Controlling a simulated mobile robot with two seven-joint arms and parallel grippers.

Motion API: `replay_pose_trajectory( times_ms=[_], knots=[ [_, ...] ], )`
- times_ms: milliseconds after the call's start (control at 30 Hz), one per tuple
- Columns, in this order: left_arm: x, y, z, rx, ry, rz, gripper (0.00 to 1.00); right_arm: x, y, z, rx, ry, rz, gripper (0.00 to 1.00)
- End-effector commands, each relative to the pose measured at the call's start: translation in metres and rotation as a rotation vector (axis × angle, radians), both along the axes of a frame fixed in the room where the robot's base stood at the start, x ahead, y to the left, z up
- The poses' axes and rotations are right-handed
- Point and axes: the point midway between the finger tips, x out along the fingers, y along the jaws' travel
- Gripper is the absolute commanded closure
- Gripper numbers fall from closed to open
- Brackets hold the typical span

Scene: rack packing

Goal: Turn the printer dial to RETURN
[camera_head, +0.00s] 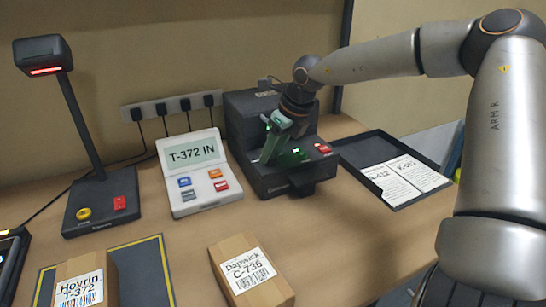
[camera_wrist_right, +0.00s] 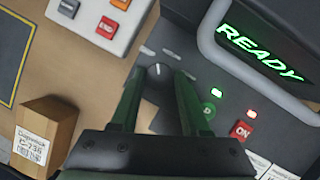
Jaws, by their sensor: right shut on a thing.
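The dark printer (camera_head: 255,110) stands at the back middle of the table. Its small round dial (camera_wrist_right: 158,70) with a pale pointer mark shows in the right wrist view, with short light marks around it; no setting names are readable there. My right gripper (camera_head: 268,153) reaches down onto the printer's top. In the right wrist view my right gripper (camera_wrist_right: 161,74) has its two green fingers shut on the dial, one on each side. The printer's screen (camera_wrist_right: 262,50) reads READY. My left gripper is not in view.
A red ON button (camera_wrist_right: 242,130) sits near the dial. A terminal (camera_head: 192,172) reads T-372 IN. A scanner stand (camera_head: 100,200) is at left. Boxes T-372 (camera_head: 85,280) and C-736 (camera_head: 247,270) lie in front. A black tray (camera_head: 372,145) holds labels at right.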

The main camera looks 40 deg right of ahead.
Motion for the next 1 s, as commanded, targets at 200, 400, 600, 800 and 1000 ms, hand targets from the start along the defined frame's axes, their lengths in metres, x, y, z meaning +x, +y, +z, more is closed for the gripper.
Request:
replay_pose_trajectory(
  times_ms=[200, 400, 600, 800, 1000],
  knots=[
    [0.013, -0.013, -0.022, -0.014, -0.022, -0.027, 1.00, 0.000, 0.001, -0.007, -0.006, -0.005, -0.185, 1.00],
    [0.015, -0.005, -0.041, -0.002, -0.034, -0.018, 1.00, 0.000, 0.002, -0.006, -0.005, -0.004, -0.366, 1.00],
    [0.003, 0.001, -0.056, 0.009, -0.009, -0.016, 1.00, 0.000, 0.003, -0.003, -0.001, -0.003, -0.494, 1.00],
    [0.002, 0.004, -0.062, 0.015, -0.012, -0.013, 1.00, 0.000, 0.004, -0.002, 0.001, 0.000, -0.570, 1.00],
    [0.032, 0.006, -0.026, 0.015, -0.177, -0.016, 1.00, 0.000, 0.004, -0.001, 0.002, 0.000, -0.611, 1.00]
  ],
)
